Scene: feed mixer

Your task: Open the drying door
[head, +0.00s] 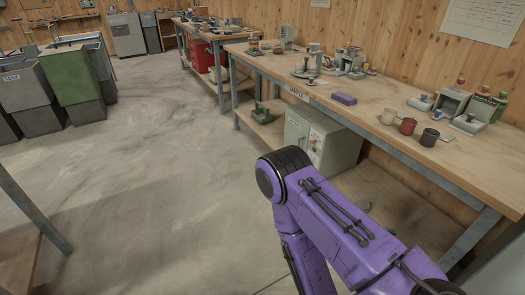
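A pale green-grey cabinet (340,145) stands on the lower shelf of the long wooden workbench at the right, with a front face and a small panel with marks on it. It may be the dryer, but I cannot read a label that says so. Its door looks closed, as far as it shows. My purple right arm comes in from the lower right and bends down in front of the bench, covering part of the lower shelf. Its gripper is outside the picture. My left arm and gripper are not in view.
The workbench top (390,97) holds a purple block (343,98), cups including a red one (407,126), and small machines. A green carrier (262,115) sits on the lower shelf. Bins, one green (70,75), stand at the left. The concrete floor (150,150) between is clear.

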